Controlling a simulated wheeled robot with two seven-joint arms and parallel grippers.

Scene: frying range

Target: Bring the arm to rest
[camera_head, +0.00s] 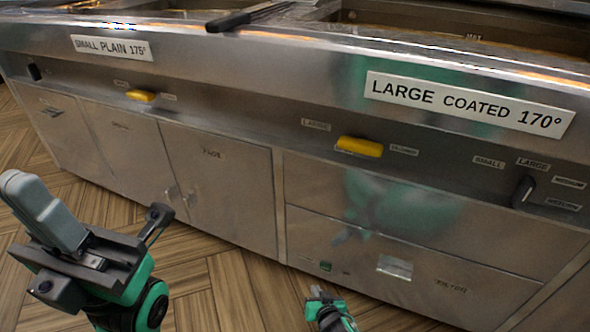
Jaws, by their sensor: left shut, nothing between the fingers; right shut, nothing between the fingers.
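My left gripper (24,192) is at the left of the head view, raised in front of the fryer cabinets. Its grey fingers are together with nothing between them, and its green and black wrist is below. My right gripper (317,292) is small and low, near the bottom centre, in front of the lower cabinet front. It is shut and empty. Both grippers look apart from the range, and most of the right arm is out of the picture.
The steel frying range (225,195) runs across the view, with yellow handles (360,147) and a dark knob (522,191) on its front. A black-handled tool (235,20) lies on the top edge. Wooden floor (215,285) is clear between the grippers.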

